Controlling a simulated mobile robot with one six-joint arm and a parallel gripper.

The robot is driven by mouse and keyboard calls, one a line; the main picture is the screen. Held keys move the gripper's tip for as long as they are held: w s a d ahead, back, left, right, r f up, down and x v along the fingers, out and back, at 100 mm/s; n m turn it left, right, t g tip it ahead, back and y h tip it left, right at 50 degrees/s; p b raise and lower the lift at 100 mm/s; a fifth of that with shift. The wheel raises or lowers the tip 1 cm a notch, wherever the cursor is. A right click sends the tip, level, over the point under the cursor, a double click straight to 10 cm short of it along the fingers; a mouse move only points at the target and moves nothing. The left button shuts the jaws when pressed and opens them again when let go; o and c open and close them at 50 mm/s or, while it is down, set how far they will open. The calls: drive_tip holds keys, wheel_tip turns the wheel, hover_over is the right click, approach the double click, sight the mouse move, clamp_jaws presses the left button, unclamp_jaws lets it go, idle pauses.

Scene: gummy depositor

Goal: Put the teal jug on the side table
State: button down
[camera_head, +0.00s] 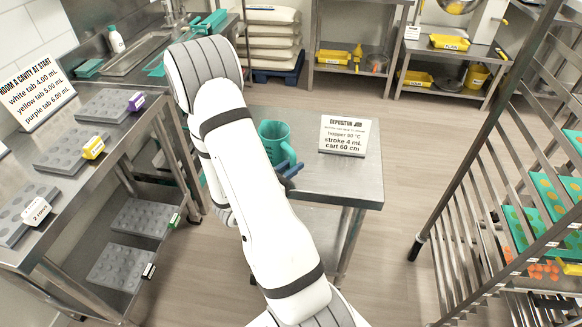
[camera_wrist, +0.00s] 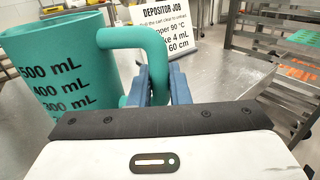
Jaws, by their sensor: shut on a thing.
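The teal jug (camera_head: 274,139) is upright at the side table (camera_head: 345,186) in the head view, partly behind my white arm. Its base is hidden, so I cannot tell whether it touches the tabletop. In the wrist view the jug (camera_wrist: 62,75) shows at the left with black mL marks, its handle reaching right to my gripper. My gripper (camera_wrist: 160,85) has blue fingers shut on the jug's handle.
A "Depositor job" sign (camera_head: 345,135) stands on the side table behind and right of the jug. A steel bench (camera_head: 62,190) with grey moulds is at the left. A tall rack (camera_head: 490,190) with teal trays is at the right. Open floor lies between table and rack.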

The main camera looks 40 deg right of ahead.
drive_tip(key=shift+f, duration=0.25)
drive_tip(key=c, duration=1.4)
unclamp_jaws()
drive_tip(key=shift+r, duration=0.1)
drive_tip(key=shift+o, duration=0.2)
